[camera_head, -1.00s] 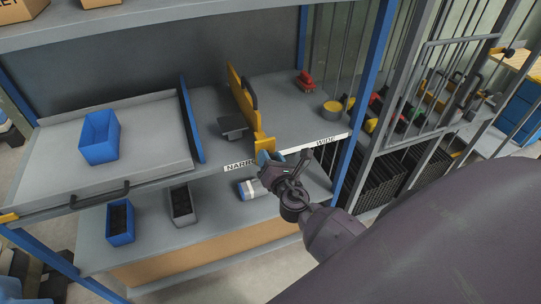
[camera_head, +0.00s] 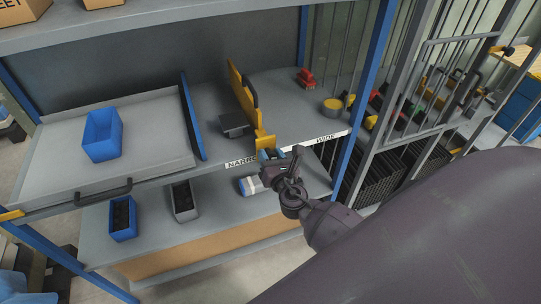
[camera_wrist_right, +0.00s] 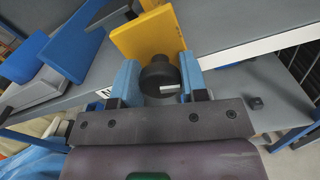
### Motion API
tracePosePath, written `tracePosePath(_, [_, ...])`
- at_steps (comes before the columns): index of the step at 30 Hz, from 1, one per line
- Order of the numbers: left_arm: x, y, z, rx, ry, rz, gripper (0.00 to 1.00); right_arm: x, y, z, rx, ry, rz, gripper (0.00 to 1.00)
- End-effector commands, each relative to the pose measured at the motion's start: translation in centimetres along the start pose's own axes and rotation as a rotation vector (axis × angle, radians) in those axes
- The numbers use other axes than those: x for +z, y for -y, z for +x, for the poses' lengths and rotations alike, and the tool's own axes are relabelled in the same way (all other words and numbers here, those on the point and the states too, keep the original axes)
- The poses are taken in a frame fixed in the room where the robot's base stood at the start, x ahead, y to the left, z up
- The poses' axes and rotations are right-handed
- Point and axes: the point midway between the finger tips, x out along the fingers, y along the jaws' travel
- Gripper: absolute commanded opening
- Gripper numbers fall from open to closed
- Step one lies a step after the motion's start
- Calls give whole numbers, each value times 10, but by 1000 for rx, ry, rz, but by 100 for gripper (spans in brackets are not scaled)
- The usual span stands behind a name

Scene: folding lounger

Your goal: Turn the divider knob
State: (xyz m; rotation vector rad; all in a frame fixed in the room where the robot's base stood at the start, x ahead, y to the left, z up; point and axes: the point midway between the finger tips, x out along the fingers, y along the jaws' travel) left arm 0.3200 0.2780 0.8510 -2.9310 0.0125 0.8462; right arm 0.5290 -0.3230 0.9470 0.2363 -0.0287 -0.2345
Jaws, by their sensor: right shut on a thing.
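The yellow divider (camera_head: 241,92) stands upright on the grey shelf, its front end at the shelf edge between the labels NARROW (camera_head: 241,163) and WIDE (camera_head: 326,139). In the right wrist view, the black round knob (camera_wrist_right: 159,77) with a small white mark sits in front of the divider's yellow end plate (camera_wrist_right: 148,36). My right gripper (camera_head: 272,155) is at the shelf's front edge. In the wrist view, its blue fingers (camera_wrist_right: 159,80) are shut on the knob, one on each side. In the head view the gripper hides the knob. My left gripper is not in view.
A grey tray (camera_head: 60,175) with a blue bin (camera_head: 102,135) is on the left, beside an upright blue panel (camera_head: 193,116). A red object (camera_head: 306,78) and a yellow-topped round tin (camera_head: 332,106) stand to the right. A blue post (camera_head: 365,95) rises close to my right arm.

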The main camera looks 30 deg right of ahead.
Motion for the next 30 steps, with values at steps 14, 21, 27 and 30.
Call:
tracePosePath(14, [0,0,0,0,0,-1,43,0,0,0,0,-1,1,65])
tracePosePath(21, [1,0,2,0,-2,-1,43,-1,1,-16,-1,-2,1,65])
tracePosePath(27, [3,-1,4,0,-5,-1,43,-2,1,-51,-1,-4,1,65])
tracePosePath(30, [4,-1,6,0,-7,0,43,-2,1,-69,-1,-3,2,65])
